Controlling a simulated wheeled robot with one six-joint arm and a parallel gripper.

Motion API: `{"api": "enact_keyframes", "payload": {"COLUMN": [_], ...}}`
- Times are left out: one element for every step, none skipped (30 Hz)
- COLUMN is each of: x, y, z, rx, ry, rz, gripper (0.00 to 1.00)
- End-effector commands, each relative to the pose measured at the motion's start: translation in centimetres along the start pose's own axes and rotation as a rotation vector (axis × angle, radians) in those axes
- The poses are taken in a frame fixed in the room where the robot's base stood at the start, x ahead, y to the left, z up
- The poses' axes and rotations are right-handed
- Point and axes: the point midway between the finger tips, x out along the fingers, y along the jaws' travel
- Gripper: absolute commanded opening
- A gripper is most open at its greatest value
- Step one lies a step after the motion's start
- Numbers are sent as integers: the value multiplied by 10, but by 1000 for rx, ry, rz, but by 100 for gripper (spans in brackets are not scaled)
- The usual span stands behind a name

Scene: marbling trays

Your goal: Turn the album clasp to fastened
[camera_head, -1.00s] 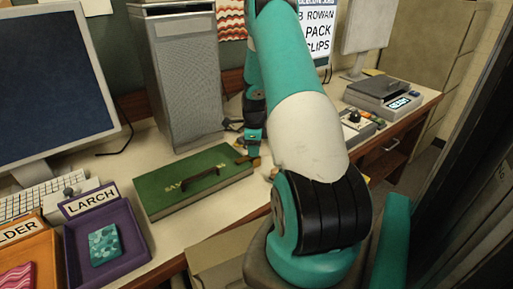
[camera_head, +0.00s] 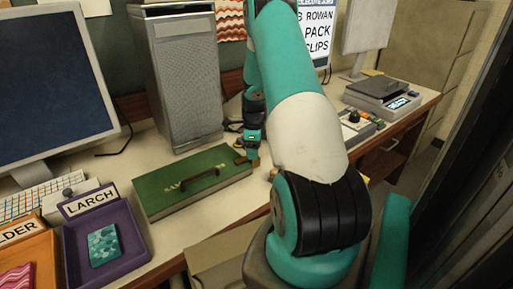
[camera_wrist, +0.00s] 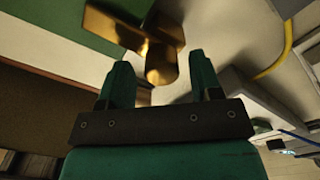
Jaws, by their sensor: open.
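The green album (camera_head: 190,180) lies shut on the desk, with a dark handle (camera_head: 201,180) on its cover. Its brass clasp (camera_head: 242,159) is at the right end, partly hidden by my arm in the head view. In the wrist view the brass clasp (camera_wrist: 160,45) is large, with a bar across the album's edge and a rounded tab toward me. My gripper (camera_wrist: 162,80) is open, its two teal fingers apart with the tab just beyond and between their tips. I cannot tell whether they touch it. My gripper also shows in the head view (camera_head: 252,158).
A grey tower (camera_head: 182,80) stands behind the album. A purple tray (camera_head: 133,262) labelled LARCH and an orange tray (camera_head: 48,246) are at the left front. A grey box (camera_wrist: 240,100) and yellow cable (camera_wrist: 278,62) lie right of the clasp in the wrist view.

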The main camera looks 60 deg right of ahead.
Motion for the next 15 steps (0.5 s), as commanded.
{"api": "enact_keyframes", "payload": {"x": [-2, -4, -7, -11, -15, -22, -28, -35, -45, -53, -61, -71, -79, -86, -96], "y": [0, 0, -1, -1, -1, -1, -1, -1, -1, -1, -1, -1, -1, 0, 0], "z": [0, 0, 0, 0, 0, 0, -1, -1, -1, -1, -1, -1, -2, -2, -1], "rx": [0, -1, -1, -1, -1, 0, 0, 1, 1, 1, 1, 1, 0, 0, -1], "ry": [-1, -1, -1, -2, -2, -2, -2, -2, -2, -2, -2, -2, -2, -1, -1], "rz": [-1, -2, -2, -3, -3, -4, -4, -4, -4, -4, -3, -3, -3, -3, -3], "gripper": [59, 59, 59, 59, 59, 59, 59, 59, 59, 59, 59, 59, 59, 59, 59]}}
